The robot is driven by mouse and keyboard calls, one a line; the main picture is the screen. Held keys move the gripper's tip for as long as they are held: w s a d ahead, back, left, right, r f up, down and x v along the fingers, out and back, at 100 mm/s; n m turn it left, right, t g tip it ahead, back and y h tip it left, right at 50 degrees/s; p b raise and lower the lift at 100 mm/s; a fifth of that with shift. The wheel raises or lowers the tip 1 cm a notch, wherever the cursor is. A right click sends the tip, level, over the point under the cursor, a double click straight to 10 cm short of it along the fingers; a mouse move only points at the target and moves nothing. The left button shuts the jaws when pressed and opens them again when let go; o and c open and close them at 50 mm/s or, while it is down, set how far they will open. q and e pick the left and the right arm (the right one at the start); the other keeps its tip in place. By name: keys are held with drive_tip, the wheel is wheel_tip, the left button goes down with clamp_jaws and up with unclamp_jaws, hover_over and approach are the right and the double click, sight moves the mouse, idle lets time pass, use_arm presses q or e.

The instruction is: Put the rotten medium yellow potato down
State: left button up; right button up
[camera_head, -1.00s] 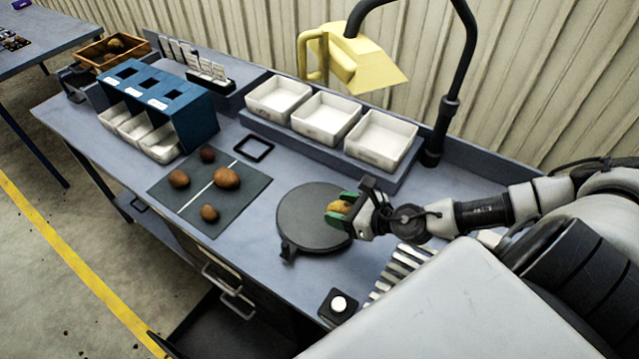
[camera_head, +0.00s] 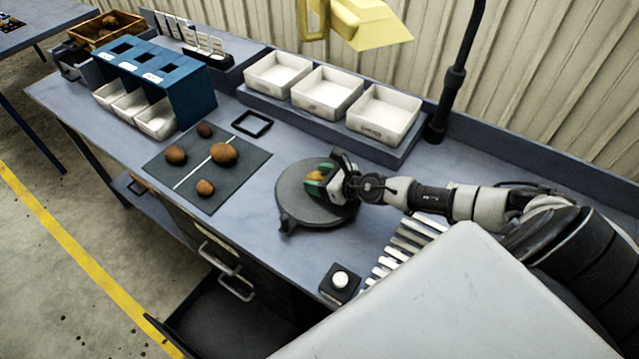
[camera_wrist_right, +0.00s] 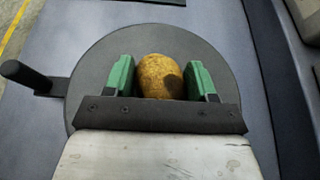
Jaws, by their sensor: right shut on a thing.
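My right gripper (camera_head: 317,181) is over the round dark turntable-like plate (camera_head: 296,207) on the bench. It is shut on the yellow potato (camera_head: 315,176), which sits between its green fingers. In the right wrist view the potato (camera_wrist_right: 160,76) is yellow-brown with a darker patch, held between the green pads (camera_wrist_right: 161,80), with the round plate (camera_wrist_right: 100,60) behind it. I cannot tell whether the potato touches the plate. My left gripper is not in view.
A dark mat (camera_head: 245,178) with several brown potatoes lies left of the plate. Three white bins (camera_head: 384,132) stand behind on a raised ledge. A blue sorter box (camera_head: 190,100) stands at the back left. A white button (camera_head: 340,279) and pale slats (camera_head: 408,243) are in front.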

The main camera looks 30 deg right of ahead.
drive_tip(key=shift+w, duration=0.15)
drive_tip(key=shift+f, duration=0.3)
drive_tip(key=o, duration=1)
drive_tip(key=shift+c, duration=0.2)
drive_tip(key=shift+r, duration=0.1)
